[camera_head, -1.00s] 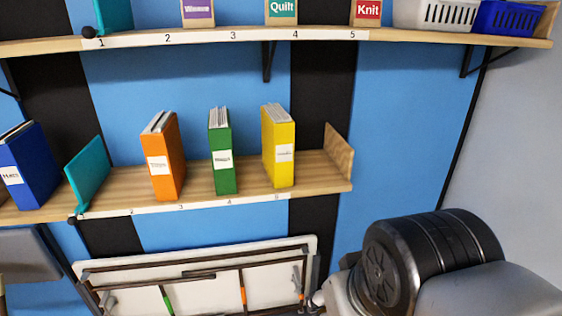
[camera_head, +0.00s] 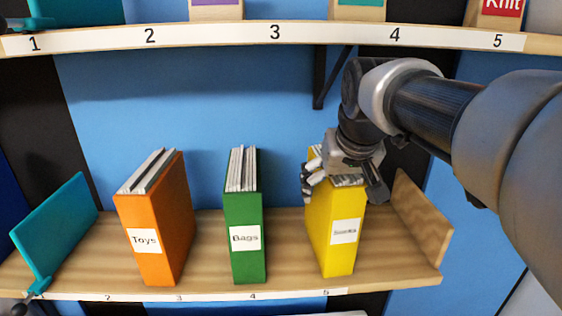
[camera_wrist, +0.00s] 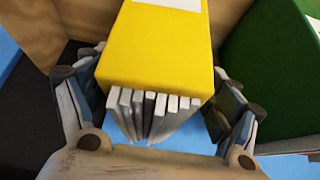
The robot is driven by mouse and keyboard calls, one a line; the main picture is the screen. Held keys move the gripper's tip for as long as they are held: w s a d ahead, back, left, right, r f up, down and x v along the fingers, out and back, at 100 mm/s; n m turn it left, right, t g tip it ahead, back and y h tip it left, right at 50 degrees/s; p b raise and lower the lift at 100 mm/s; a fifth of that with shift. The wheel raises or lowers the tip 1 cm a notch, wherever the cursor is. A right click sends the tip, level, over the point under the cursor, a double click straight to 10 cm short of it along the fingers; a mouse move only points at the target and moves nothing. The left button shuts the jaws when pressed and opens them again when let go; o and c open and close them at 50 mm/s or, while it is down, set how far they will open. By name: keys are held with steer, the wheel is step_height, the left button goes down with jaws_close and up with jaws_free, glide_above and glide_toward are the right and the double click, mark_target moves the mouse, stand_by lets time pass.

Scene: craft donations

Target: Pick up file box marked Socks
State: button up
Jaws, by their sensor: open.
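A yellow file box (camera_head: 338,240) stands upright near the right end of the lower shelf. Its white label is too blurred to read for certain. My gripper (camera_head: 346,188) is at the top of this box, coming from the right. In the wrist view, the gripper's open fingers (camera_wrist: 160,105) stand on either side of the yellow box (camera_wrist: 158,48), with its white papers between them. I cannot tell whether either finger touches the box. An orange box (camera_head: 155,225) is labelled Toys and a green box (camera_head: 245,230) is labelled Bags; both stand upright to the left.
The lower shelf (camera_head: 205,240) has a wooden end panel (camera_head: 423,218) right of the yellow box and a teal divider (camera_head: 55,230) at its left. A numbered upper shelf (camera_head: 215,37) hangs above, with a black bracket (camera_head: 318,80) beneath. The green box also shows in the wrist view (camera_wrist: 270,75).

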steer(key=w, duration=0.2)
steer(key=w+f, duration=0.1)
steer(key=w, duration=0.2)
steer(key=shift+w+f+b, duration=0.1)
steer(key=shift+w+b, duration=0.05)
steer(key=shift+b, duration=0.25)
steer(key=shift+f, duration=0.2)
steer(key=shift+c, duration=0.5)
steer(key=shift+f, duration=0.1)
jaws_close()
stand_by(0.7)
